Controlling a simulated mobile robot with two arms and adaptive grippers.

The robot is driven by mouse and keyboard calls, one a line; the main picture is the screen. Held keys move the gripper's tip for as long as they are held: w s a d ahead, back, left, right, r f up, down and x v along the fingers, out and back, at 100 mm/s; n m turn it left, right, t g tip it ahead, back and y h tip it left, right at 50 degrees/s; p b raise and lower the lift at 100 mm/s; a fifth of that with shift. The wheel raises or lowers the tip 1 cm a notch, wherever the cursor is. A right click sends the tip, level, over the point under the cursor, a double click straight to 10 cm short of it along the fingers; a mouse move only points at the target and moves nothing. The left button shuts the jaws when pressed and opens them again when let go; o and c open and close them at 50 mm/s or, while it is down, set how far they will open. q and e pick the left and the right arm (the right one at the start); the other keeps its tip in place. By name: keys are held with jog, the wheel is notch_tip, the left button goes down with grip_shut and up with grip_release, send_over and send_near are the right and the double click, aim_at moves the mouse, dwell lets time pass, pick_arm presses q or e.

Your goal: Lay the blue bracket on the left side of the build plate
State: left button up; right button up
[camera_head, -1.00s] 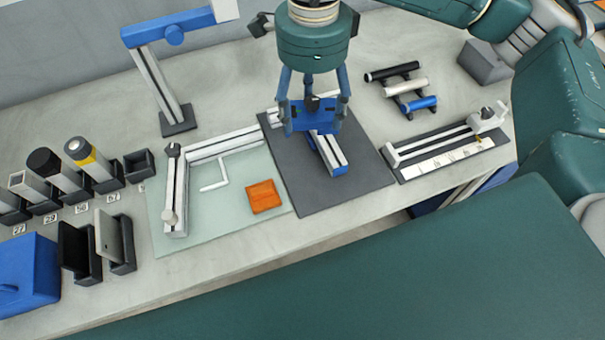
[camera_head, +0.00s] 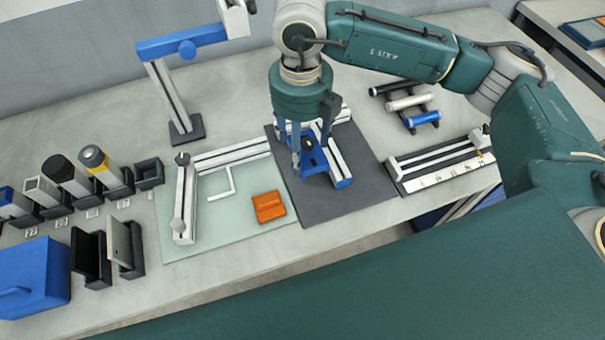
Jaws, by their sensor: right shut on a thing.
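My right gripper (camera_head: 309,146) reaches down over a dark grey plate (camera_head: 365,204) and is shut on the blue bracket (camera_head: 313,160). The fingers partly hide the bracket. The dark grey plate looks like the build plate and bears pale rails (camera_head: 337,166) with blue ends. The bracket shows low over the plate, just left of the front rail; I cannot tell whether it touches plate or rail. My left gripper is not in view.
Left of the dark plate lies a pale glass plate (camera_head: 225,232) with a metal corner fence (camera_head: 186,205) and an orange block (camera_head: 268,206). A blue-armed stand (camera_head: 166,90) rises behind. A slotted rail fixture (camera_head: 440,166) stands right. The dark plate's front left is bare.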

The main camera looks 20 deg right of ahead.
notch_tip(320, 180, down, 12)
jog(key=p, duration=0.3)
jog(key=shift+f, duration=0.5)
jog(key=shift+f, duration=0.2)
jog(key=o, duration=1.4)
